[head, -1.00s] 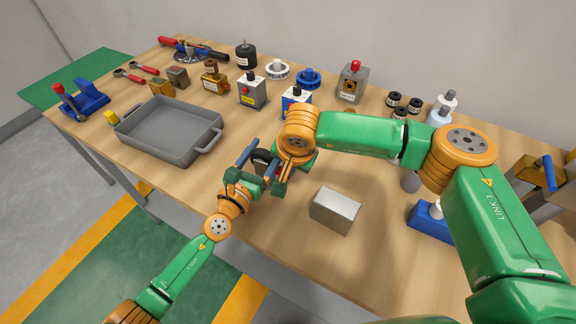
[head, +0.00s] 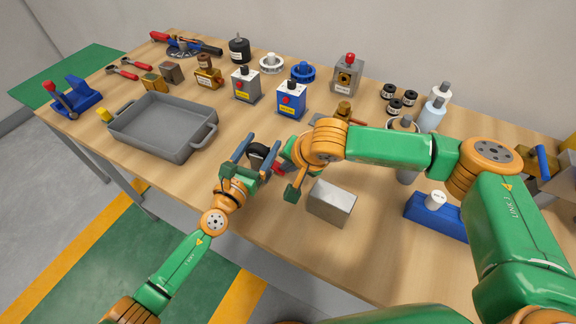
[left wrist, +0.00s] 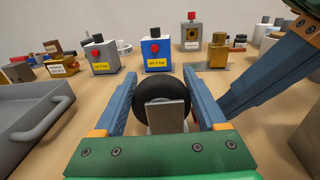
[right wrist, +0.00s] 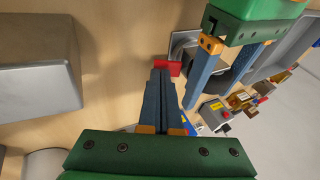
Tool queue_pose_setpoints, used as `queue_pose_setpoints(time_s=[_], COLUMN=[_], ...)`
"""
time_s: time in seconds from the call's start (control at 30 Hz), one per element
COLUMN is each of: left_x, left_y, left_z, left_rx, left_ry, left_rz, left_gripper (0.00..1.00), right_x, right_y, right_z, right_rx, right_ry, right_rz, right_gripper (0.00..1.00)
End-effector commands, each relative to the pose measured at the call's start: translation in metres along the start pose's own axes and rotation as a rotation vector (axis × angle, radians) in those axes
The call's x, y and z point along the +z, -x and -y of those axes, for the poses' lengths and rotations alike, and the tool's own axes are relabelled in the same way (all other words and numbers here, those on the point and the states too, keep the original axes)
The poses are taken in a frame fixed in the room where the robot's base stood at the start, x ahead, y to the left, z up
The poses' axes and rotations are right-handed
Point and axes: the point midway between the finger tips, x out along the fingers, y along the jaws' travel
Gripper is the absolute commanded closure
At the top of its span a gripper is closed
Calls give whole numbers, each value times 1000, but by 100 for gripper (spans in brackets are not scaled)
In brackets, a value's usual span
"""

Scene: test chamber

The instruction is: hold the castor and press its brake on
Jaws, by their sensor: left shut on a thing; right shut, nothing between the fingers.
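The castor has a black wheel (head: 257,153) and a grey bracket, seen close in the left wrist view (left wrist: 165,117). My left gripper (head: 256,146) is shut on the castor near the table's front edge, with one finger on each side of the wheel. The red brake pedal (right wrist: 172,68) sticks out from the castor's grey plate in the right wrist view. My right gripper (right wrist: 160,72) is shut and empty, its fingertips right at the pedal. I cannot tell whether they touch it. In the head view my right gripper (head: 281,168) is just right of the castor.
A grey tray (head: 150,152) stands left of the castor. A bare metal block (head: 331,203) lies close to the right. Behind stand a blue box with a red button (head: 291,101), a grey one (head: 246,86) and a brass part (head: 343,112). A blue-based part (head: 432,218) stands farther right.

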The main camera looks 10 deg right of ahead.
Motion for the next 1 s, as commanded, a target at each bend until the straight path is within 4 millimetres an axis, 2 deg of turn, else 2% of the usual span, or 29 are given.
queue_pose_setpoints(time_s=[0.57, 0.73, 1.0], left_x=[-1, -1, -1], left_y=[0, 0, 0], left_z=[0, 0, 0], left_rx=[-1, -1, -1], left_ry=[0, 0, 0], left_rz=[-3, -3, -3], left_gripper=[100, 100, 100], right_x=[-5, -15, -14], right_y=[15, 49, 114], right_z=[5, 5, 6], right_rx=[-1, -2, -3], right_ry=[-1, 0, 2], right_rz=[-1, -4, -4], right_gripper=[100, 100, 100])
